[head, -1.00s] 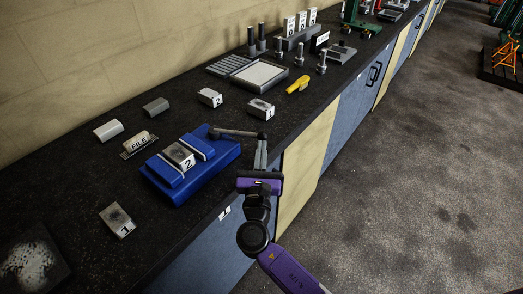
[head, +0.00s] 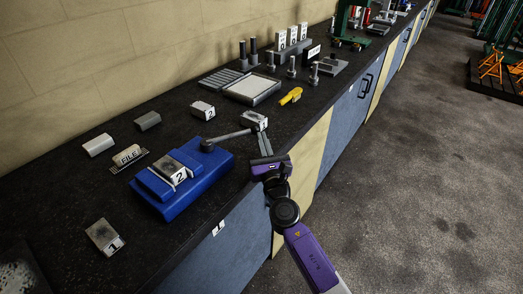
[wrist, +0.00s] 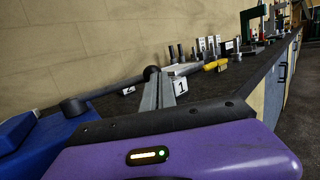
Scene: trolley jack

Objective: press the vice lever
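The blue vice (head: 205,185) sits near the bench's front edge with a grey block marked 2 (head: 173,171) between its jaws. Its dark lever (head: 230,137) reaches from the vice's right end up and to the right, beside a block marked 1. In the wrist view the lever (wrist: 110,89) ends in a round black knob (wrist: 152,73). My gripper (head: 264,143) is over the bench edge, right of the vice. Its fingers (wrist: 159,92) look closed together with nothing between them. Their tips are at the knob; contact cannot be told for sure.
The block marked 1 (head: 254,121) is close behind my fingers. A block marked 2 (head: 202,110), a yellow tool (head: 291,96) and a tray (head: 252,87) lie farther along the bench. The FILE block (head: 127,155) is left of the vice.

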